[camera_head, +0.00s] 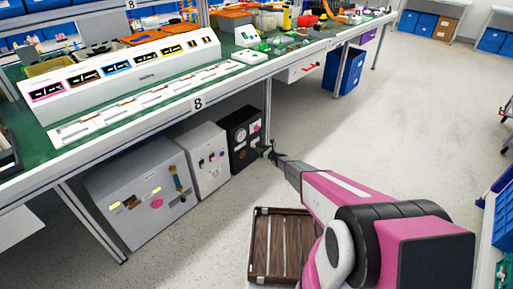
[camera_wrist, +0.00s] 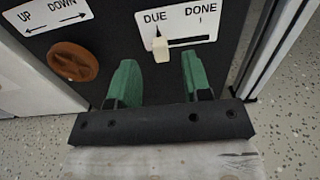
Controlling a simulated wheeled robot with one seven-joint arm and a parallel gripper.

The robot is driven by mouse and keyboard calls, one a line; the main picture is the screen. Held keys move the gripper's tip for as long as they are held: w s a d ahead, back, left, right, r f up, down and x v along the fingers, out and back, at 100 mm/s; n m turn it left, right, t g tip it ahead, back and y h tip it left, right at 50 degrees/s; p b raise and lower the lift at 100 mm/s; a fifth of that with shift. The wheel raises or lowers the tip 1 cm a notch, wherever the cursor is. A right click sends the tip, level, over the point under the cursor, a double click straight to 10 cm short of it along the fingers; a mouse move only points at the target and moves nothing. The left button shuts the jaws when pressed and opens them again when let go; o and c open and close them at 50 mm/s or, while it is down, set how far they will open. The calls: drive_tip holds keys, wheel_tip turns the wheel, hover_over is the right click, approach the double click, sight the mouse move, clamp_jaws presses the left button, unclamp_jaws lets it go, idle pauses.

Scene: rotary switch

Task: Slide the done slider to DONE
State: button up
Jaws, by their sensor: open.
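The done slider is a small cream knob (camera_wrist: 160,50) on a white label plate (camera_wrist: 190,22) on a black panel. The knob stands at the left end of its dark slot, below DUE; the slot runs right, below DONE. My gripper (camera_wrist: 158,70) is open, with its green fingers on either side of the knob in the wrist view.
A brown rotary knob (camera_wrist: 73,62) with an UP/DOWN label sits left of the slider. In the head view a white box (camera_head: 205,158) and a grey box (camera_head: 145,195) stand left of the black box. A bench leg (camera_head: 267,110) is close right. Open floor (camera_head: 400,130) lies to the right.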

sight(255, 145)
drive_tip(key=x, duration=0.4)
clamp_jaws()
drive_tip(key=shift+w+d, duration=0.8)
drive_tip(key=shift+w, duration=0.3)
drive_tip(key=shift+w+d, duration=0.85)
drive_tip(key=shift+w, duration=0.25)
unclamp_jaws()
drive_tip(key=v, duration=1.1)
